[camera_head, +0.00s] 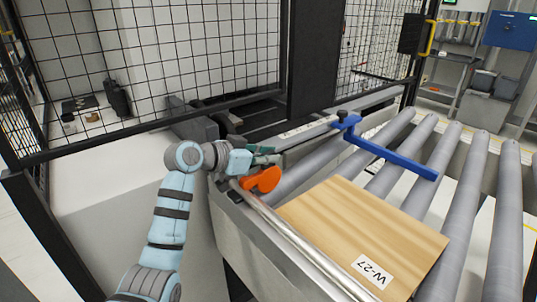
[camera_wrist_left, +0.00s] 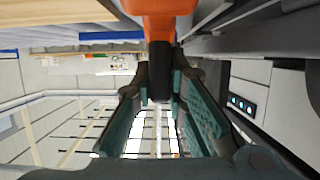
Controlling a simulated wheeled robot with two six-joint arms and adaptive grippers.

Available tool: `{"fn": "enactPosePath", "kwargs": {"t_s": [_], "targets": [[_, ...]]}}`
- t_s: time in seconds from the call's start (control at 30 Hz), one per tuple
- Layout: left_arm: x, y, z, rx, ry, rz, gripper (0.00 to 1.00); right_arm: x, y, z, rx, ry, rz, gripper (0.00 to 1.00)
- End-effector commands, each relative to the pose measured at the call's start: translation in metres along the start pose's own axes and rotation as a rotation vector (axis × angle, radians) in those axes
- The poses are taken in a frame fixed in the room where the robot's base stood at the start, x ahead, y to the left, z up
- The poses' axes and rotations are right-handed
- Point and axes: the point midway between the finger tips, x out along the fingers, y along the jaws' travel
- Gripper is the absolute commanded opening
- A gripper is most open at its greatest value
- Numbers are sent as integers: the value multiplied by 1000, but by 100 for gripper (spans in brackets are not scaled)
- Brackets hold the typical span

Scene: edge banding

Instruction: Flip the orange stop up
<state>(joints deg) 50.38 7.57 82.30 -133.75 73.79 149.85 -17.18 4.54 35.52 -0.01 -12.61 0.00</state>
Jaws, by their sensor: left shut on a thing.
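The orange stop (camera_head: 262,180) sits at the left rail of the roller conveyor, near the left end of the wooden board. My left gripper (camera_head: 260,158) is right at it, with its green finger pads around the stop's upper left side. In the left wrist view the orange stop (camera_wrist_left: 168,18) comes in from the top, with a dark stem below it. The left gripper (camera_wrist_left: 160,82) has its fingers on both sides of that dark part and is shut on the stop. The fingers hide part of the stop in the head view. My right gripper is not in view.
A wooden board (camera_head: 350,230) labelled W-27 lies on the rollers (camera_head: 475,190) just right of the stop. A blue bracket (camera_head: 400,162) reaches over the rollers behind it. A black mesh fence (camera_head: 200,55) stands behind the left arm. The metal rail (camera_head: 300,248) runs along the board.

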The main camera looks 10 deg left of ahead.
Motion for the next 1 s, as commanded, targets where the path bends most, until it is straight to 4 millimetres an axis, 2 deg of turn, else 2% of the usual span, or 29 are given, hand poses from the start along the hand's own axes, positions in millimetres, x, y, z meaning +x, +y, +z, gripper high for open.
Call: {"fn": "enactPosePath", "kwargs": {"t_s": [0.3,0.4,0.53,0.8,1.0], "targets": [[-17,1,-13,-9,160,1,0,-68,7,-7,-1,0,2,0],[-22,1,-14,-10,238,1,0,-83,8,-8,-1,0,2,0],[-28,0,-11,-6,339,-2,0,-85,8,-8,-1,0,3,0],[-40,0,-10,-2,506,-2,0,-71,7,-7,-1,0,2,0],[-46,0,-12,-1,570,-2,0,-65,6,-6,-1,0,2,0]]}}
